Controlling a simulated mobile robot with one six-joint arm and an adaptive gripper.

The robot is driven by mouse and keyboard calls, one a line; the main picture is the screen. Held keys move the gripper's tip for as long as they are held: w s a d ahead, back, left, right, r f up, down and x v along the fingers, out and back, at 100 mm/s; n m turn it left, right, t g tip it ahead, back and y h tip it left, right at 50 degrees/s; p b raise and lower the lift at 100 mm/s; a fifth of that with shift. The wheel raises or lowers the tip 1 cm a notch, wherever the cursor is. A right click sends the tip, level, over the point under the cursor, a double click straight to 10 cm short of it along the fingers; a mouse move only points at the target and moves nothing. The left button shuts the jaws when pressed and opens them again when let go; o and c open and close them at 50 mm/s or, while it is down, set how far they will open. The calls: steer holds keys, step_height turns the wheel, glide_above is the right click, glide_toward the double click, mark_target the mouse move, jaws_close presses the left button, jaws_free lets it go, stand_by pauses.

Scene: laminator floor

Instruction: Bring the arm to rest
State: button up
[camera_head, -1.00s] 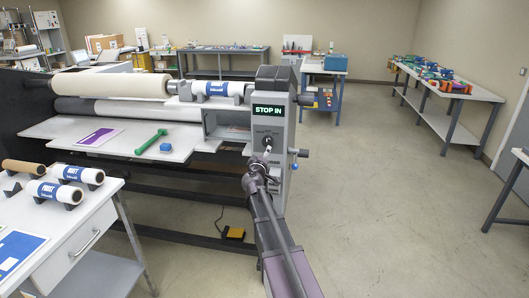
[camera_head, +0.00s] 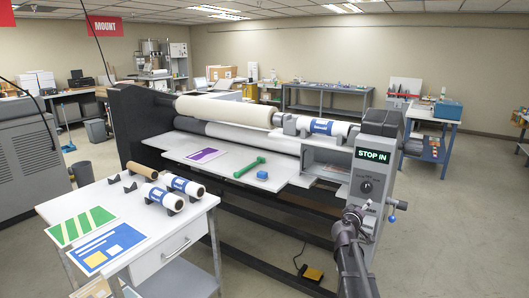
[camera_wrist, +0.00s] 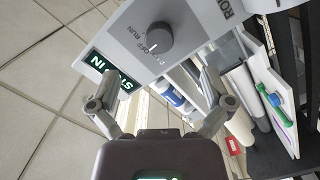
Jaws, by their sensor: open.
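My gripper (camera_head: 354,212) is at the end of my arm in the head view, in front of the laminator's grey control post (camera_head: 378,150). In the wrist view my gripper (camera_wrist: 160,85) is open, with nothing between its fingers. The control panel's round dark knob (camera_wrist: 159,37) is beyond the fingertips and apart from them. It also shows in the head view (camera_head: 366,187), just above my gripper. In the wrist view the left finger partly covers the display (camera_wrist: 108,70).
The laminator (camera_head: 230,140) fills the middle, with a green tool (camera_head: 250,167) and a blue block (camera_head: 262,175) on its shelf. A white table (camera_head: 150,240) with rolls and prints stands at the front left. A yellow foot pedal (camera_head: 312,273) lies on the floor. Floor at the right is open.

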steer(key=s+a+f+m+g+y, duration=0.2)
steer(key=s+a+f+g, duration=0.15)
steer(key=s+f, duration=0.35)
steer(key=s+a+f+m+g+y, duration=0.25)
steer(key=s+f+g, duration=0.25)
steer(key=s, duration=0.4)
steer(key=s+a+f+g+y, duration=0.2)
steer(key=s+a+y, duration=0.1)
steer(key=s+a, duration=0.3)
steer(key=s+a+f+n+g+y, duration=0.1)
steer(key=s+a+f+g+y, duration=0.2)
steer(key=s+a, duration=0.4)
steer(key=shift+s+a+f, duration=0.25)
steer(key=shift+s+a, duration=0.05)
steer(key=shift+a, duration=0.7)
steer(key=shift+n, duration=0.25)
steer(key=c, duration=0.6)
steer(key=shift+d, duration=0.1)
